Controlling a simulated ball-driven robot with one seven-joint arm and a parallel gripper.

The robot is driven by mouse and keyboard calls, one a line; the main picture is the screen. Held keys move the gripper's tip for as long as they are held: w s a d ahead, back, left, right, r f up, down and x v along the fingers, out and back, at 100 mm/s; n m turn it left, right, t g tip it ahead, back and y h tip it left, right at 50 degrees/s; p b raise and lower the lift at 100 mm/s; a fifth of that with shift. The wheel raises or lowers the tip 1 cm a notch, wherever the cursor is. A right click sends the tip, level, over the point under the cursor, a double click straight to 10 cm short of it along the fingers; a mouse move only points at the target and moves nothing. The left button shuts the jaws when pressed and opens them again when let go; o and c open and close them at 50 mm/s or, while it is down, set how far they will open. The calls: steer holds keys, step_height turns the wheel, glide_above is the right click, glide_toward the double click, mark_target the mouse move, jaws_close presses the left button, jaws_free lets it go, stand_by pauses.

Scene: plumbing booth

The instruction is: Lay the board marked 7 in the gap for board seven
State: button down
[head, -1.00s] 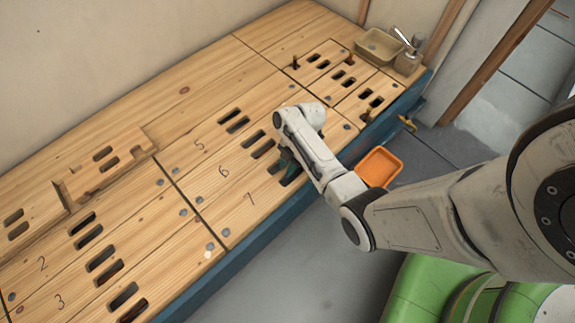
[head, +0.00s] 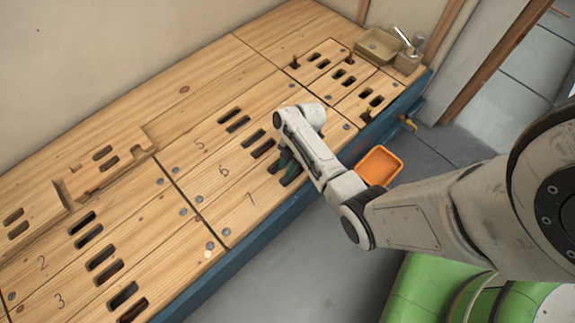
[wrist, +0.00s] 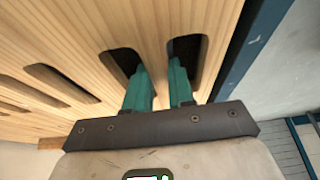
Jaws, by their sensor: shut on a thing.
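The board marked 7 (head: 250,210) lies in the front row of the bench, beside the board marked 6 (head: 215,185) and along the blue front edge. It looks about level with its neighbours; a small height difference is hard to tell. My gripper (head: 284,168) is over its slotted part. In the wrist view, the teal fingers of my gripper (wrist: 160,88) reach into two neighbouring slots, shut on the wood strip of board 7 (wrist: 150,35) between them. The fingertips are hidden in the slots. The gap under the board is not visible.
Boards marked 2 (head: 60,255) and 3 (head: 90,285) lie at the left. A notched wooden piece (head: 85,182) sits behind them. A tan bin (head: 379,45) stands at the back right. An orange tray (head: 378,166) is beyond the blue front edge (head: 250,238).

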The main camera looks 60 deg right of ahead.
steer(key=c, duration=0.9)
jaws_free()
steer(key=shift+f, duration=0.1)
steer(key=p+v, duration=0.5)
steer(key=v, duration=0.5)
steer(key=shift+d+r, duration=0.2)
steer(key=shift+r, duration=0.15)
steer(key=s+a+r+m+h, duration=0.4)
steer(key=s+a+r+m, duration=0.85)
steer(key=a+m, duration=0.25)
step_height(320, 180, up, 31)
steer(key=p, duration=3.1)
steer(key=shift+s+a+r+p, duration=0.15)
steer(key=shift+r+p, duration=0.05)
steer(key=shift+p, duration=0.15)
